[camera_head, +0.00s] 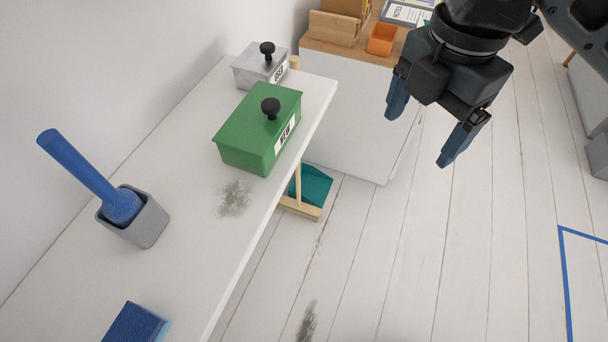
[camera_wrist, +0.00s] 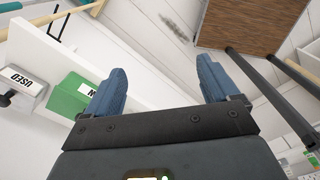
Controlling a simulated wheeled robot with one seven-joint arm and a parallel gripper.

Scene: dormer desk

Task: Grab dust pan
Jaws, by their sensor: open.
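A teal dust pan (camera_head: 314,186) is on the white plank floor beside the desk, below the green box. The desk edge and a wooden brush (camera_head: 301,207) with an upright handle hide part of it. My gripper (camera_head: 418,138) is open and empty, high above the floor, to the right of the dust pan and apart from it. Its two blue fingers also show spread apart in the wrist view (camera_wrist: 160,65). Small teal pieces show at the top left of the wrist view; I cannot tell whether they are the dust pan.
The white desk (camera_head: 200,260) bears a green box (camera_head: 240,135), a grey box (camera_head: 252,72), a blue-handled tool (camera_head: 80,170) in a grey holder (camera_head: 146,225) and a blue sponge (camera_head: 135,325). A white cabinet (camera_head: 355,120) stands behind. Floor at right is mostly clear.

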